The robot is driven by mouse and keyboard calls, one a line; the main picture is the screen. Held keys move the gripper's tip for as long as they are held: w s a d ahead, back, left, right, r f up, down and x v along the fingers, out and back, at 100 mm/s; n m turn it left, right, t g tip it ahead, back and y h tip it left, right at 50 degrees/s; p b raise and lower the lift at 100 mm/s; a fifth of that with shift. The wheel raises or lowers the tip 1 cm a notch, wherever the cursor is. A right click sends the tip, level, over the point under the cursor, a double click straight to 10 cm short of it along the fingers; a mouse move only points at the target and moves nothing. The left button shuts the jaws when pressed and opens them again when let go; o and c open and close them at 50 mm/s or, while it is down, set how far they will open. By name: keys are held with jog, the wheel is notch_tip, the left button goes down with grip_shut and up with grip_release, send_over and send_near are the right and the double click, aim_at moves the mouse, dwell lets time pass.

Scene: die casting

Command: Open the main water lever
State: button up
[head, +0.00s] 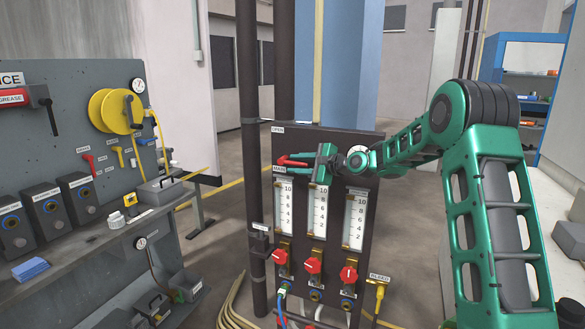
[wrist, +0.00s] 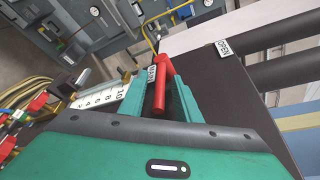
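The red main water lever (head: 292,161) is at the upper left of the dark valve panel (head: 334,136), between an OPEN label (head: 278,129) above and a MAIN label (head: 279,169) below. In the wrist view the lever (wrist: 160,98) points toward me between the two teal fingers. My gripper (head: 290,167) is at the lever, with its fingers reaching left along the panel. In the wrist view my gripper (wrist: 160,88) is open around the lever, with a visible gap on its left side. I cannot tell whether the right finger touches it.
Gauges such as the middle one (head: 317,213) and red knobs (head: 313,265) sit below on the panel. A dark pipe (head: 250,120) runs up at its left. A workbench (head: 90,260) with a yellow reel (head: 112,110) stands at left. Shelving (head: 525,75) is at right.

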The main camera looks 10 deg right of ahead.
jog(key=shift+w+a+f, duration=0.1)
jog(key=shift+w+a, duration=0.1)
jog(key=shift+w, duration=0.1)
jog(key=shift+c, duration=0.6)
